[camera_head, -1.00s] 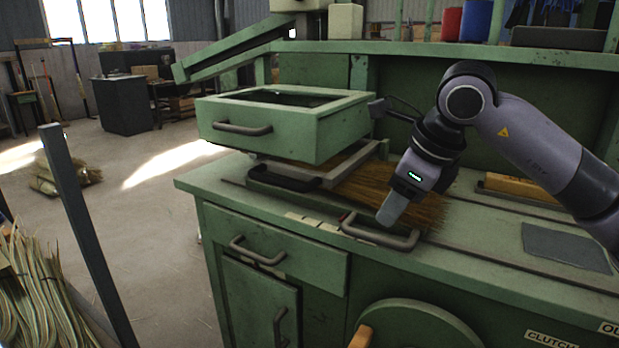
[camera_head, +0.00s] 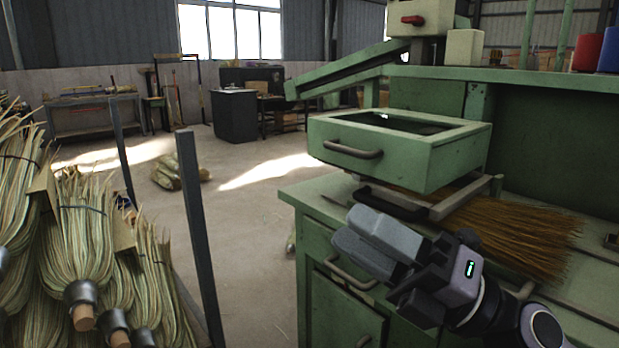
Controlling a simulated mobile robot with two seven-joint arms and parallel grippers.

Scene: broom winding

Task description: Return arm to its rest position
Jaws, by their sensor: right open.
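My right gripper (camera_head: 366,243) is in the lower right of the head view, in front of the green workbench (camera_head: 316,190). Its two grey fingers point left and look apart, with nothing between them. It hangs before the bench's front edge and hides part of a drawer front and its handle (camera_head: 350,272). The right arm comes in from the bottom right corner. My left gripper is not in view.
Bundled brooms (camera_head: 75,240) fill the left, near a grey upright post (camera_head: 198,230). The floor (camera_head: 245,225) between post and bench is clear.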

